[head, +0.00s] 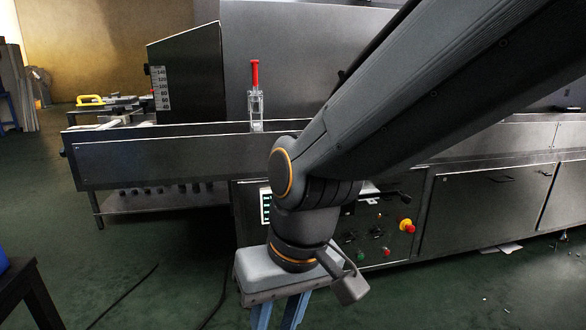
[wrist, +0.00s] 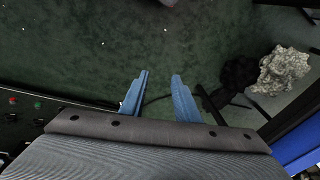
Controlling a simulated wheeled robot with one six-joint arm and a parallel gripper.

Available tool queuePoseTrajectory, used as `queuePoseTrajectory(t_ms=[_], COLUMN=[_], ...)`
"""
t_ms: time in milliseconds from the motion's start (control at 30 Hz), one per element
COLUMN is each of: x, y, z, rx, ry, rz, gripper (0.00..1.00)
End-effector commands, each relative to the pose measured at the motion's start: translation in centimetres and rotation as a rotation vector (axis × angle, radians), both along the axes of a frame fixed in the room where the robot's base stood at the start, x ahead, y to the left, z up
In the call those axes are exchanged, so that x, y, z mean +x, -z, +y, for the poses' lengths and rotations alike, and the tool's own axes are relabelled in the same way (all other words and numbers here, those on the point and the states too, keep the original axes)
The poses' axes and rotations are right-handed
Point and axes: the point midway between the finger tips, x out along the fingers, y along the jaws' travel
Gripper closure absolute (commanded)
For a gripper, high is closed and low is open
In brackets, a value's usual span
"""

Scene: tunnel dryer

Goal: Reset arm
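My arm reaches in from the upper right of the head view and bends down at its wrist joints. My gripper (head: 278,318) hangs at the bottom centre of that view, in front of the machine's control panel, and points down. In the wrist view my gripper (wrist: 161,73) shows two blue fingers set apart, with nothing but dark green floor between them. The gripper is open and empty. The lower ends of the fingers are cut off by the head view's bottom edge.
The tunnel dryer (head: 160,160) spans the head view behind my arm, with a red-handled clear device (head: 256,100) on it and a red emergency knob (head: 407,225) on its panel. A dark table (head: 25,290) stands at lower left. A crumpled grey lump (wrist: 280,70) is right in the wrist view.

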Motion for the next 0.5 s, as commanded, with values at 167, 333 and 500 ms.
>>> queuePoseTrajectory(t_ms=[167,333,500], x=[-4.0,-3.8,-3.4], y=[-0.5,-2.2,-3.8], z=[-1.5,-2.4,-3.4], rx=[-0.018,-0.03,-0.042], ry=[-0.057,-0.029,0.006], rz=[0.05,0.056,0.056], gripper=[0.71,0.71,0.71])
